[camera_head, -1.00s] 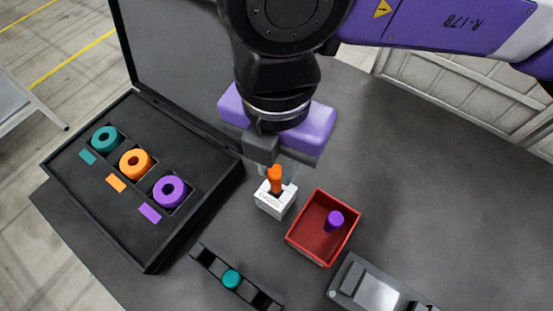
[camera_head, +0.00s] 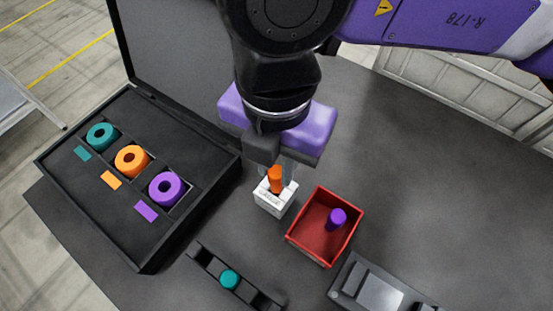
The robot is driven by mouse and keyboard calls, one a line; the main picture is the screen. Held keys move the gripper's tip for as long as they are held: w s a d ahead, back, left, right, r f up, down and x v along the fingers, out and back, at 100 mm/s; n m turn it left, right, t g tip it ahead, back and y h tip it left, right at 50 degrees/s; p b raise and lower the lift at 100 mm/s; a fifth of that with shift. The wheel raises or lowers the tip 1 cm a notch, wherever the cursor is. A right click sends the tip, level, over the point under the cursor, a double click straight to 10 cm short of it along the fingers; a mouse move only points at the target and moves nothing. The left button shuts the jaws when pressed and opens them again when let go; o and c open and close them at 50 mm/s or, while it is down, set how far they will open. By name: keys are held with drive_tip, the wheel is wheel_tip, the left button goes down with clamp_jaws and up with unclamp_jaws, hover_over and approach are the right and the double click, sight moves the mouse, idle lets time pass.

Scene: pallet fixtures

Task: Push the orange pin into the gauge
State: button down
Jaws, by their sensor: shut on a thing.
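The orange pin (camera_head: 275,179) stands upright at the top of the white gauge block (camera_head: 270,203). Its lower end is hidden by the block's front, so I cannot tell how deep it sits. My gripper (camera_head: 277,172) points down over the gauge and is shut on the orange pin. The fingers show only in part beside the pin, at the gauge's top.
A red tray (camera_head: 324,262) right of the gauge holds a purple pin (camera_head: 336,219). A black rack (camera_head: 207,262) in front holds a teal pin (camera_head: 230,279). An open black case (camera_head: 140,222) with colored rings stands left. A grey device (camera_head: 378,293) lies front right.

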drive_tip(key=shift+f+b, duration=0.5)
idle(0.3)
drive_tip(key=c, duration=0.8)
unclamp_jaws()
drive_tip(key=shift+o, duration=0.2)
drive_tip(key=shift+r, duration=0.1)
drive_tip(key=shift+r+p, duration=1.8)
drive_tip(key=shift+r, duration=2.6)
clamp_jaws()
